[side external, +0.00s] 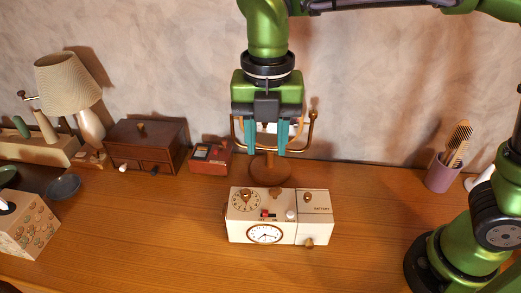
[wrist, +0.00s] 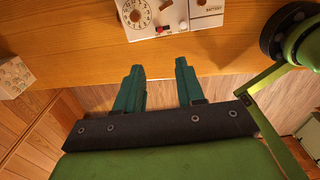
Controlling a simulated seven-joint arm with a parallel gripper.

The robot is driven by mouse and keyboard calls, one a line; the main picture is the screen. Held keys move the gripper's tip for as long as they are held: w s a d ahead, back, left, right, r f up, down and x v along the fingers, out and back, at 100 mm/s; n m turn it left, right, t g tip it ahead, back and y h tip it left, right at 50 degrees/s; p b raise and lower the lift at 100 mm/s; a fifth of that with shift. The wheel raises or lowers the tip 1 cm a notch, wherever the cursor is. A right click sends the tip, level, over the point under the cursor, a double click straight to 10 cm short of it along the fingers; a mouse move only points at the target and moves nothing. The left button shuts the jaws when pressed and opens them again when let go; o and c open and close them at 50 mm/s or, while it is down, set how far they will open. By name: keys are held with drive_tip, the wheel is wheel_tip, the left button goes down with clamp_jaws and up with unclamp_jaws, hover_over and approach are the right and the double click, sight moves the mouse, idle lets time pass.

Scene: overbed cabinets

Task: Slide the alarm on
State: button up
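A cream box-shaped alarm clock (side external: 280,233) stands on the wooden desk. Its front has a round clock face, and its top carries a numbered dial. A small red-and-dark slide switch (side external: 268,214) sits on the top between the dial and a white button; it also shows in the wrist view (wrist: 160,29). I cannot tell the slider's exact position. My gripper (side external: 265,153) hangs above the clock, pointing down, with its teal fingers apart and nothing between them. In the wrist view, the clock (wrist: 178,15) lies beyond the fingertips (wrist: 159,66), partly cut off by the top edge.
A round-based stand with brass arms (side external: 270,170) stands close behind the clock. A small red box (side external: 210,158) and a dark wooden drawer box (side external: 146,146) are to the left. A brush cup (side external: 440,173) is to the right. The desk on both sides of the clock is clear.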

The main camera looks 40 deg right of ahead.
sight(265, 211)
wheel_tip(265, 211, down, 17)
drive_tip(key=shift+r, duration=0.1)
idle(0.3)
drive_tip(key=shift+c, duration=0.3)
clamp_jaws()
drive_tip(key=shift+r, duration=0.1)
idle(1.0)
